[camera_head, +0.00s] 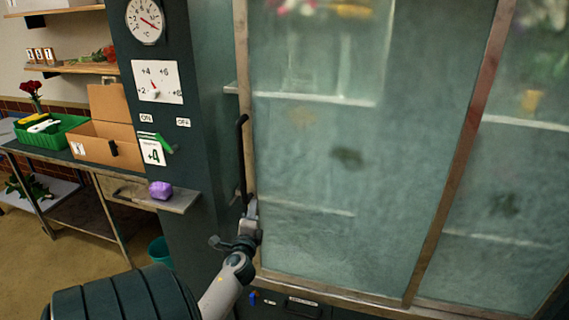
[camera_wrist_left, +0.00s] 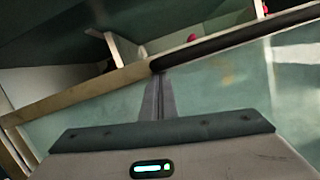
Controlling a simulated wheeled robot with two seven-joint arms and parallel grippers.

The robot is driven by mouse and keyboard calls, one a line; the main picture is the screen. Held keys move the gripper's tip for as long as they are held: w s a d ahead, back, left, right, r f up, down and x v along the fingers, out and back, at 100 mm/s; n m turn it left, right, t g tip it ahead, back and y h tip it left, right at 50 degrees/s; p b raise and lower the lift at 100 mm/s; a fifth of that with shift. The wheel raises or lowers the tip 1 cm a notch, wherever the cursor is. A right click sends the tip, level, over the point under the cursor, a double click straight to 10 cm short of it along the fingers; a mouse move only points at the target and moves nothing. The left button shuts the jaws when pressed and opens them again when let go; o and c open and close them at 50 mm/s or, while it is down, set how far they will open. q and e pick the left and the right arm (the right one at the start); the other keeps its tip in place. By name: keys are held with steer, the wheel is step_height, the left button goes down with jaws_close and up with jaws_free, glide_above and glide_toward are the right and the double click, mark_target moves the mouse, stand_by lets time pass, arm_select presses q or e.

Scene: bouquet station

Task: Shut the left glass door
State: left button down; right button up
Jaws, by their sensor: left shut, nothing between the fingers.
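The left glass door (camera_head: 345,190) is a frosted pane in a wooden frame, in the middle of the head view. A strip of the cabinet's inside and a shelf edge show left of its frame, so it seems to stand ajar. Its black upright handle (camera_head: 243,160) is on the left frame and also shows in the left wrist view (camera_wrist_left: 235,38). My left gripper (camera_head: 251,208) is shut and empty at the handle's lower end. In the left wrist view its fingertips (camera_wrist_left: 158,80) lie close to the door frame (camera_wrist_left: 75,97) and handle; I cannot tell if they touch.
Another glass door (camera_head: 515,200) is on the right. A dark pillar with dials (camera_head: 150,80) stands left of the door. A small ledge with a purple object (camera_head: 160,190) juts out near my left arm. A bench with a green crate (camera_head: 50,132) and cardboard box (camera_head: 105,142) is further left.

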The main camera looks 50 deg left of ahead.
arm_select(q)
steer(key=s+a, duration=0.2)
steer(key=a, duration=0.1)
steer(key=s+a, duration=0.3)
steer(key=a, duration=0.1)
steer(key=s+a+b, duration=0.1)
steer(key=s+a, duration=0.2)
steer(key=a, duration=0.1)
steer(key=shift+r, duration=0.1)
arm_select(e)
steer(key=shift+t, duration=0.7)
steer(key=w, duration=0.1)
steer(key=w+a, duration=0.1)
steer(key=w, duration=0.1)
steer(key=w+a, duration=0.1)
steer(key=shift+w+a+r, duration=0.1)
steer(key=shift+w+a, duration=0.1)
steer(key=shift+w, duration=0.1)
arm_select(q)
steer(key=shift+a, duration=0.15)
arm_select(e)
steer(key=shift+s+d, duration=0.15)
steer(key=shift+s, duration=0.15)
steer(key=shift+s+d, duration=0.1)
